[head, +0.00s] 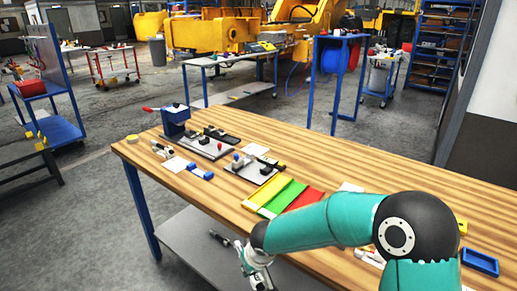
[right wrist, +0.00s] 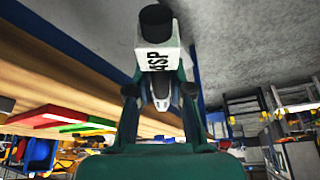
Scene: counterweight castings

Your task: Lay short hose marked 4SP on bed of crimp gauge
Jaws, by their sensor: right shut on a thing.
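In the right wrist view, a short hose (right wrist: 156,17) with a black end and a white band reading 4SP sits between the fingers of my right gripper (right wrist: 160,92), which is shut on it. In the head view, the right gripper (head: 243,252) hangs past the near edge of the wooden bench, with the dark hose end (head: 217,237) pointing up and left. On the bench are two grey plates with dark fixtures, one further back (head: 212,152) and one nearer (head: 244,174). I cannot tell which is the crimp gauge. My left gripper is out of view.
Yellow, green and red mats (head: 284,199) lie right of the nearer plate. A blue press (head: 175,122) stands at the bench's far left corner. White cards and a blue block (head: 200,171) lie near the front edge. A blue tray (head: 480,262) is at right. Bare wood (head: 350,160) lies behind the mats.

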